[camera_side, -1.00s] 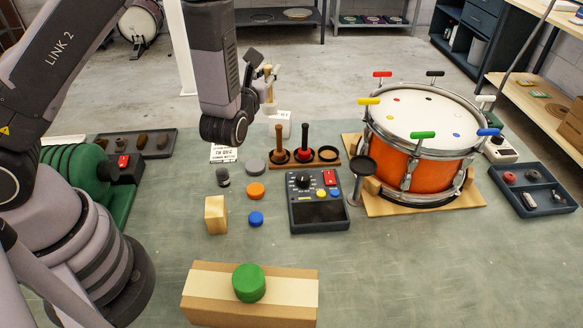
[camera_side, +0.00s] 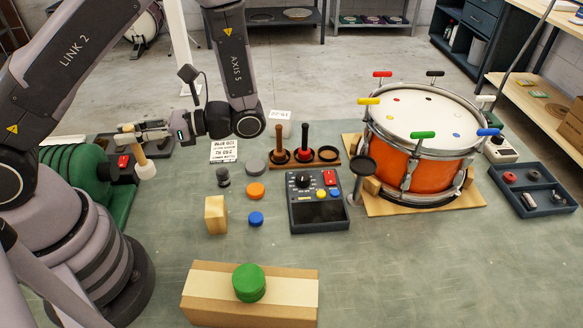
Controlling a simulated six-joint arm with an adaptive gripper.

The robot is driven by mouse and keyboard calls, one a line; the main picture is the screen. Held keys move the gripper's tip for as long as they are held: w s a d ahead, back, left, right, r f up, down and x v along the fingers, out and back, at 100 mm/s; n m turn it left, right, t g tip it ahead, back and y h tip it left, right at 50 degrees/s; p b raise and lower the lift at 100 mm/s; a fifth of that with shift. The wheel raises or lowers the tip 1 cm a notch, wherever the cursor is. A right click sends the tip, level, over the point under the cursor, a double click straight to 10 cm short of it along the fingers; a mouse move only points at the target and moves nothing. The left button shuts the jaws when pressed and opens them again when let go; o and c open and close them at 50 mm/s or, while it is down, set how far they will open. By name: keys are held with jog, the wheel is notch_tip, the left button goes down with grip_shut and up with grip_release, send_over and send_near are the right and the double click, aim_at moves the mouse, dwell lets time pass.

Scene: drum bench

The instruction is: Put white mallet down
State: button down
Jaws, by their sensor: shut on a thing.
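The white mallet has a pale wooden handle (camera_side: 139,148) and a white head (camera_side: 146,170). My gripper (camera_side: 130,134) is at the left, pointing left, and is shut on the handle.
A control box (camera_side: 318,212), orange drum (camera_side: 427,170), wooden block (camera_side: 215,214) and coloured discs stand to the right. A printed card (camera_side: 223,151) lies behind. The front-right bench is clear.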

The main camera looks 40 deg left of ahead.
jog(key=d+n+g+h, duration=0.3)
jog(key=d+n+h, duration=0.8)
jog(key=d+h, duration=0.55)
jog(key=w+d+r+n+t+h, duration=0.1)
jog(key=w+d+n+t+h, duration=0.65)
jog(key=d+h, duration=0.2)
jog(key=shift+g+y, duration=0.3)
jog(key=shift+g, duration=0.05)
jog(key=shift+w+d+f, duration=1.65)
jog(key=shift+w+f, duration=0.1)
jog(key=shift+f, duration=1.4)
jog(key=shift+w+d+f, duration=1.7)
jog(key=shift+w+f, duration=0.1)
jog(key=shift+f, duration=1.35)
jog(key=shift+w+d+f, duration=1.65)
jog(key=shift+w+f, duration=0.1)
jog(key=shift+f, duration=1.4)
